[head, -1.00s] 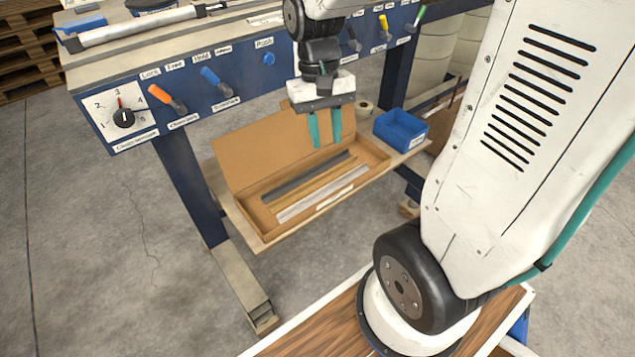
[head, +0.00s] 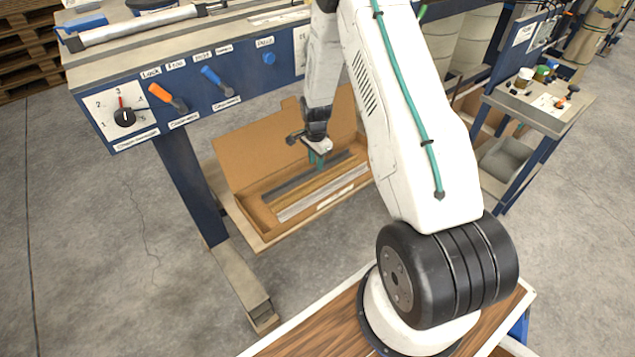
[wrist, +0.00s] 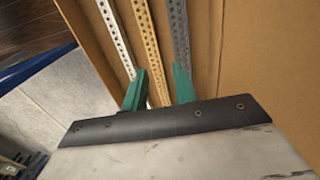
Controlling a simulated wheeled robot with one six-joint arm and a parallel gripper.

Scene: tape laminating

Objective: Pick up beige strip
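The beige strip (head: 302,190) lies in the open cardboard box (head: 238,170), between a dark grey strip (head: 290,185) and a silver strip (head: 318,196). In the wrist view the beige strip (wrist: 152,50) runs between my two teal fingers, with the silver strip (wrist: 118,40) to its left and the grey strip (wrist: 180,40) to its right. My gripper (head: 317,160) is over the box with its fingers pointing down. It also shows in the wrist view (wrist: 158,88), fingers apart and empty. How high the fingertips are above the strip is hard to tell.
The box sits on a low shelf under the blue workbench (head: 140,95) with its knobs and levers. The box walls stand close around the strips. A small side table (head: 540,105) with jars stands at the right.

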